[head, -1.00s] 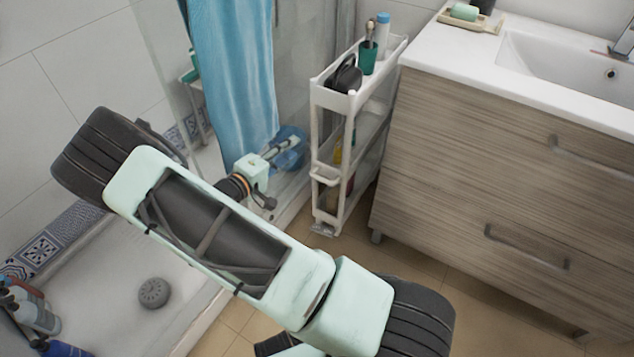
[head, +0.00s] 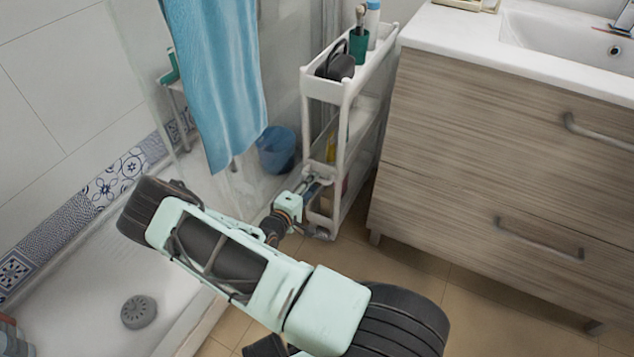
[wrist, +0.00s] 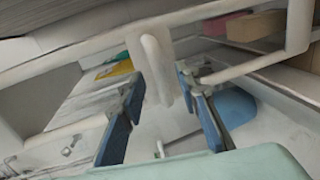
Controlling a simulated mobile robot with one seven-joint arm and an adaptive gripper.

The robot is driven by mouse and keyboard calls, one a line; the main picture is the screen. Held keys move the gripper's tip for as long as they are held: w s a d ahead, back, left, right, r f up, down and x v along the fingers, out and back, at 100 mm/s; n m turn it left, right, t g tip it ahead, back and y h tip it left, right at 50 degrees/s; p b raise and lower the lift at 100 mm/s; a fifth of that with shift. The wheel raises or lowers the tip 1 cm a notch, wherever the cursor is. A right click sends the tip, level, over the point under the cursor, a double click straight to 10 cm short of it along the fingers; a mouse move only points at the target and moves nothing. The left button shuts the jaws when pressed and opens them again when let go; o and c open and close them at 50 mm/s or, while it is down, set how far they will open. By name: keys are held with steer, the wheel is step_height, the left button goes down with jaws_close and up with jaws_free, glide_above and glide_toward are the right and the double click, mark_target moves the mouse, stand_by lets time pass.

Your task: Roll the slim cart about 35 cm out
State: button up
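The slim white cart (head: 345,95) stands upright in the gap between the shower glass and the wooden vanity. Its top tray holds a green cup, a dark item and a white-and-blue bottle. My gripper (head: 314,184) is at the cart's front, at the height of a lower shelf. In the wrist view my gripper (wrist: 162,88) is open, with its two blue-padded fingers apart. The cart's white handle (wrist: 156,66) shows between the fingertips, with gaps on both sides. The fingertips are partly hidden by the cart in the head view.
The wooden vanity (head: 480,150) stands close along the cart's right side. A blue towel (head: 215,85) and a blue bucket (head: 277,150) are to the left, by the shower. The tan floor (head: 410,265) in front of the cart is partly covered by my arm.

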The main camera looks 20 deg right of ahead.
steer(key=shift+b+x, duration=0.4)
steer(key=shift+x, duration=1.4)
jaws_close()
